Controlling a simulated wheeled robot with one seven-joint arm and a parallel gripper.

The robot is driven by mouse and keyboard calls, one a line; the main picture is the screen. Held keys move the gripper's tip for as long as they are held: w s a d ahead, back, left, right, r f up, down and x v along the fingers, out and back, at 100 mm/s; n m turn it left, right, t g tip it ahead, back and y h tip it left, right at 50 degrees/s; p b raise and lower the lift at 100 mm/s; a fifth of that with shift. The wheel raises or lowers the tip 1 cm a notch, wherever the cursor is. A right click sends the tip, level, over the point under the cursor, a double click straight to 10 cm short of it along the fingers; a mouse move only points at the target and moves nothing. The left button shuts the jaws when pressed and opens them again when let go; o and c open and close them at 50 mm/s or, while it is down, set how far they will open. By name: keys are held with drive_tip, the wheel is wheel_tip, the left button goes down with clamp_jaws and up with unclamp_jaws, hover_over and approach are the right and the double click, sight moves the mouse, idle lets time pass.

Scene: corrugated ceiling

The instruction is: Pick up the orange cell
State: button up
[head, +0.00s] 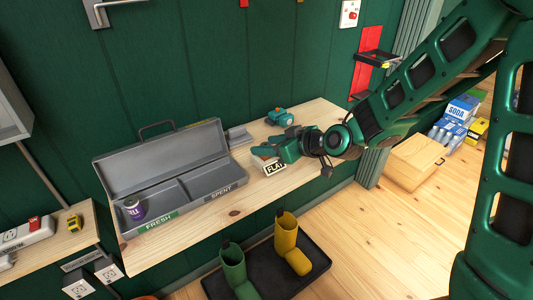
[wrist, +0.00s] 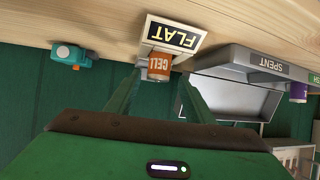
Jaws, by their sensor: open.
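The orange cell (wrist: 159,66) shows in the wrist view, a small can marked "CELL" beside a white-framed "FLAT" label (wrist: 174,36). In the head view my gripper covers that spot, and I cannot make out the cell there; the label (head: 274,168) shows just below the gripper. My gripper (head: 262,150) is over the wooden bench, right of the grey toolbox. In the wrist view its two green fingers (wrist: 158,88) are apart, with the cell ahead of the gap between them. I see no contact with it.
The open grey toolbox (head: 205,194) has compartments labelled "FRESH" and "SPENT"; a purple cell (head: 134,209) stands in the fresh side. A teal object (head: 279,117) sits at the bench's back. Boots (head: 287,240) stand on a floor tray. The bench (head: 236,212) is clear at its front edge.

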drive_tip(key=shift+d+x, duration=0.25)
drive_tip(key=shift+x, duration=2.7)
drive_tip(key=shift+w+f, duration=0.1)
drive_tip(key=shift+w, duration=0.05)
clamp_jaws()
